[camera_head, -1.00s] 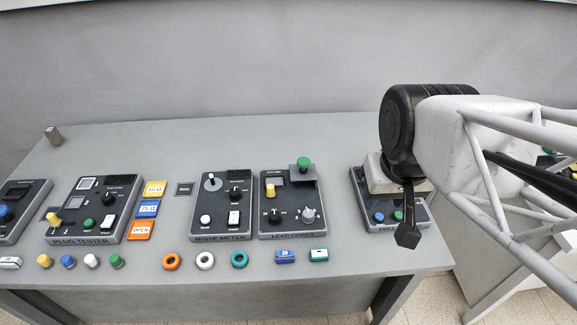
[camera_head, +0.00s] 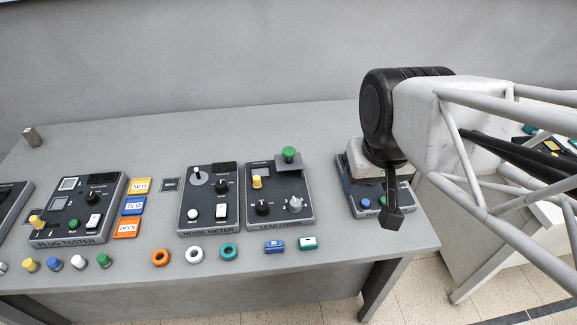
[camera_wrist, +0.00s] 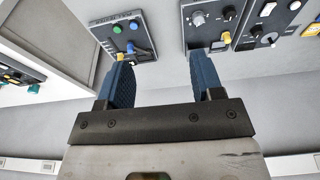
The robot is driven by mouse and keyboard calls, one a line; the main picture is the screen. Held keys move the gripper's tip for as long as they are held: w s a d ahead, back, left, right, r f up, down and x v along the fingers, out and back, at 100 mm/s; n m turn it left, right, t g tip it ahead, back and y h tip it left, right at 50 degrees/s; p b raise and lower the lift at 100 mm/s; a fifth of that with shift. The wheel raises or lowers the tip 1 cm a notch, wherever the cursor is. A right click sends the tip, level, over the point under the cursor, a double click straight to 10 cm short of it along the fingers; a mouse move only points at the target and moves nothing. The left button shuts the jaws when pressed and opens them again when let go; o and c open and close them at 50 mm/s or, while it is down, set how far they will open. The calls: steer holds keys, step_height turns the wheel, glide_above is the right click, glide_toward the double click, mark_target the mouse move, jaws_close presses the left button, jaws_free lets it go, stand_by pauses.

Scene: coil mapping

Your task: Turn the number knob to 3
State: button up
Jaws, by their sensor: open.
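The lead coder panel (camera_head: 279,222) on the table carries a black knob (camera_head: 262,208) at lower left and a silver knob (camera_head: 295,204) at lower right. I cannot tell which is the number knob, and no digits are readable. In the wrist view the silver knob (camera_wrist: 198,18) and black knob (camera_wrist: 229,13) show near the top edge, beyond my gripper's right finger. My gripper (camera_wrist: 160,65) is open and empty, with two blue fingers apart. In the head view it (camera_head: 392,215) hangs in front of the rightmost panel, right of the lead coder, hiding part of it.
The rightmost panel (camera_head: 362,212) has blue and green buttons. A green knob (camera_head: 289,153) and a yellow knob (camera_head: 257,182) stand up on the lead coder. The noise meter (camera_head: 207,228) is beside it. Rings and small blocks lie along the front edge.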

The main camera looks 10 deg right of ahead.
steer(key=w, duration=0.1)
steer(key=m+g, duration=0.3)
steer(key=m, duration=0.4)
glide_above(296, 202)
step_height(296, 202, down, 20)
steer(key=shift+w+f, duration=0.1)
steer(key=shift+f, duration=3.85)
